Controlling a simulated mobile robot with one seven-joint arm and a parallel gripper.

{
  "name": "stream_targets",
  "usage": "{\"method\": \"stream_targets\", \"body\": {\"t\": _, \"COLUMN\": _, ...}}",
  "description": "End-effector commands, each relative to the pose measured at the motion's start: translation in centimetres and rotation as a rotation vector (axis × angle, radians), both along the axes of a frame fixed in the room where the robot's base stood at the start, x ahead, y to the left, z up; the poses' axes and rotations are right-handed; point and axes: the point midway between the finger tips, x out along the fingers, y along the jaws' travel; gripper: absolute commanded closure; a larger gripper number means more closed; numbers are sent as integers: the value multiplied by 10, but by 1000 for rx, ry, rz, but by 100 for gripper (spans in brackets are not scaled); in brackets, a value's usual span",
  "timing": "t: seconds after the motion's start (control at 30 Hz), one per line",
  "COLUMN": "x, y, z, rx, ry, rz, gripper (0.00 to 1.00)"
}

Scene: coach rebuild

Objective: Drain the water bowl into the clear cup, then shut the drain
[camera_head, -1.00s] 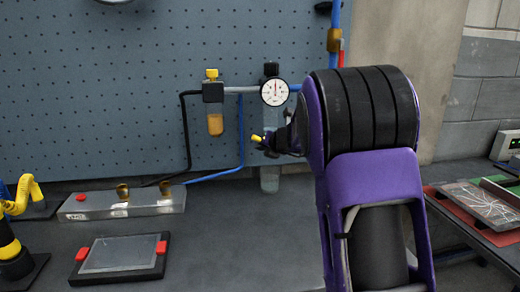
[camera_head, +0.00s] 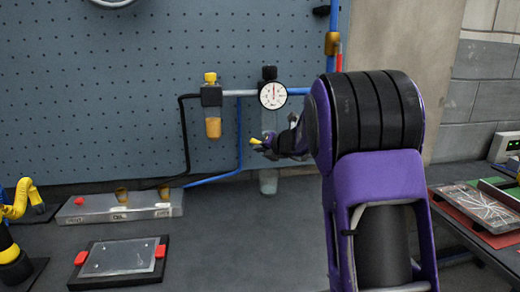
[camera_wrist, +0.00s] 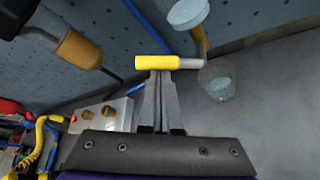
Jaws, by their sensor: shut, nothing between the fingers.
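The clear water bowl (camera_head: 268,122) hangs under the round gauge on the pegboard; it also shows in the wrist view (camera_wrist: 188,12). The drain's yellow lever (camera_wrist: 157,62) lies sideways on a grey stem below the bowl. The clear cup (camera_head: 268,183) stands on the bench under the drain; in the wrist view the cup (camera_wrist: 217,80) has a pale patch inside, and I cannot tell whether it is water. My gripper (camera_wrist: 156,76) is shut and empty, its fingertips right at the yellow lever, apparently touching it. In the head view my arm partly hides the gripper.
An amber bowl (camera_head: 213,127) with a yellow top hangs to the left. A metal manifold block (camera_head: 125,207) and a black-framed plate with red clips (camera_head: 120,258) lie on the bench. A blue hose (camera_head: 238,140) runs down the board. Bench right of the plate is clear.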

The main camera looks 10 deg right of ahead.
Motion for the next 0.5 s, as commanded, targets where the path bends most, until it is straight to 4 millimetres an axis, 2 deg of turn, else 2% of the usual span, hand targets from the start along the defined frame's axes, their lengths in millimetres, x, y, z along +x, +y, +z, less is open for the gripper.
{"method": "stream_targets", "body": {"t": 0.5, "x": 0, "y": -7, "z": 10, "rx": 175, "ry": -1, "rz": -4, "gripper": 100}}
